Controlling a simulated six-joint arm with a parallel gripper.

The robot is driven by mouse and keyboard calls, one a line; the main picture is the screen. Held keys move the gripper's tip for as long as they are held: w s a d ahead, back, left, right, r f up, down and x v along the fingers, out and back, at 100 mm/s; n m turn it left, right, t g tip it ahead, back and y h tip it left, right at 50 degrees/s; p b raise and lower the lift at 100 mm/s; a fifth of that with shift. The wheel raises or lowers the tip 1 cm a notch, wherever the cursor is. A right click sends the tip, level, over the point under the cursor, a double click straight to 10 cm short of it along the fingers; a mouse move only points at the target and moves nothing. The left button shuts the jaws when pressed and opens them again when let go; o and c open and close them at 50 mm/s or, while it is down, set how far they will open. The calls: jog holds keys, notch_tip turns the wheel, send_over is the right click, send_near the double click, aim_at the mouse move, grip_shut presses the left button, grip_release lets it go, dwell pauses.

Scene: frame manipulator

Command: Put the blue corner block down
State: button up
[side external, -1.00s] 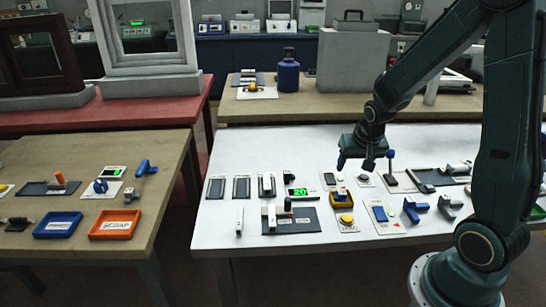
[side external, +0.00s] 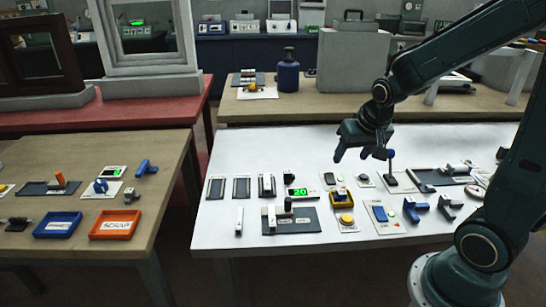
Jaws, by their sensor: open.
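The blue corner block (side external: 416,208) lies on the white table near its front right, beside a similar grey block (side external: 450,207). My gripper (side external: 352,157) is above the back part of the table, up and to the left of the blue block and well apart from it. Its dark blue fingers point down, spread apart, with nothing seen between them.
A small dark post (side external: 391,165) stands close to the right of my gripper. A yellow-and-dark tray (side external: 341,199) and a card with a blue piece (side external: 380,213) are nearby. A dark plate (side external: 291,219) lies left.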

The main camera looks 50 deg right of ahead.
jog(key=s+a+r+n+t+y, duration=0.1)
jog(key=s+a+r+n+y, duration=0.1)
jog(key=s+a+r+n, duration=0.5)
jog(key=s+a+r, duration=0.3)
jog(key=s+a, duration=0.1)
jog(key=s, duration=0.2)
jog(key=shift+a+r, duration=0.4)
